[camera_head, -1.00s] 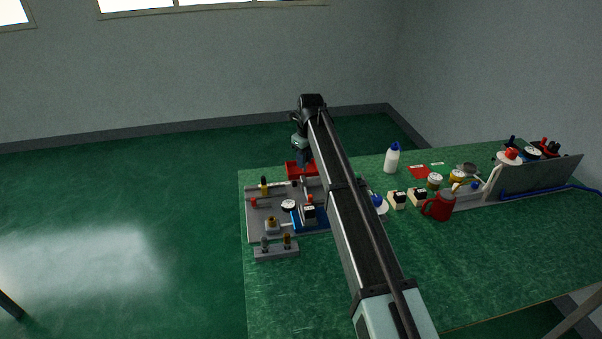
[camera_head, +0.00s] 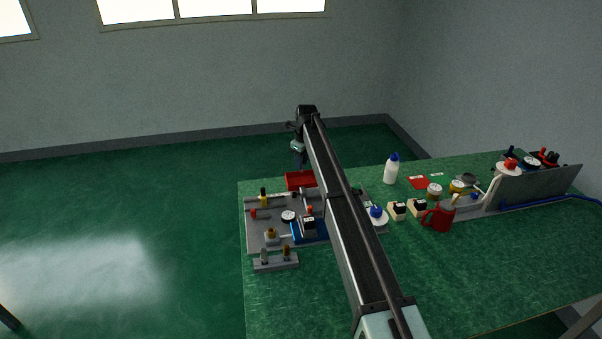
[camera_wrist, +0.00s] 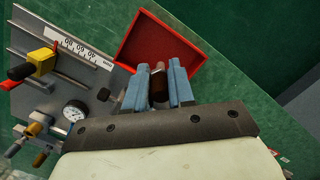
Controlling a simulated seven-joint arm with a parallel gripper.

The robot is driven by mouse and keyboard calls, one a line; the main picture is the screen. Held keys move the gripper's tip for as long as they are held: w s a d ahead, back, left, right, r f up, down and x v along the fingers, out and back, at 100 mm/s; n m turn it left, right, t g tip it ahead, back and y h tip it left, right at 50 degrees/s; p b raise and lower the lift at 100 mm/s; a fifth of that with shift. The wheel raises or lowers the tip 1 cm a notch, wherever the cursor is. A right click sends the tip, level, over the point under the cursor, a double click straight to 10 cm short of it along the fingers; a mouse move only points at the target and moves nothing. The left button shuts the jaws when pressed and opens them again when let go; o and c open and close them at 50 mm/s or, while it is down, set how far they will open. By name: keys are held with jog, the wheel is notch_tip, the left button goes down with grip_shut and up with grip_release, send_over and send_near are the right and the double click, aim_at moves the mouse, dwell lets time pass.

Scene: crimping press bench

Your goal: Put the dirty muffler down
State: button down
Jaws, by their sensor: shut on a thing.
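My gripper (camera_wrist: 158,88) is shut on a small dark brown cylinder, the dirty muffler (camera_wrist: 159,82), which sits between the two blue-grey fingers in the wrist view. The muffler and fingertips appear over the open red tray (camera_wrist: 141,45); the muffler's height above the tray floor is hard to tell. In the head view my gripper (camera_head: 299,163) points down just above the red tray (camera_head: 299,180) at the table's far left edge. The muffler cannot be made out there.
A grey fixture plate (camera_head: 255,228) with a gauge (camera_head: 288,216) and valves lies in front of the tray. A grey block (camera_head: 275,263) with two upright fittings stands nearer. A white bottle (camera_head: 391,172) and red mug (camera_head: 440,217) stand right. The front table is clear.

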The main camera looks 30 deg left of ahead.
jog(key=shift+f, duration=2.35)
jog(key=shift+f, duration=0.1)
jog(key=c, duration=1)
grip_release()
jog(key=shift+o, duration=0.2)
notch_tip(320, 180, up, 12)
jog(key=d, duration=0.1)
jog(key=shift+s+d, duration=0.2)
jog(key=shift+d, duration=0.1)
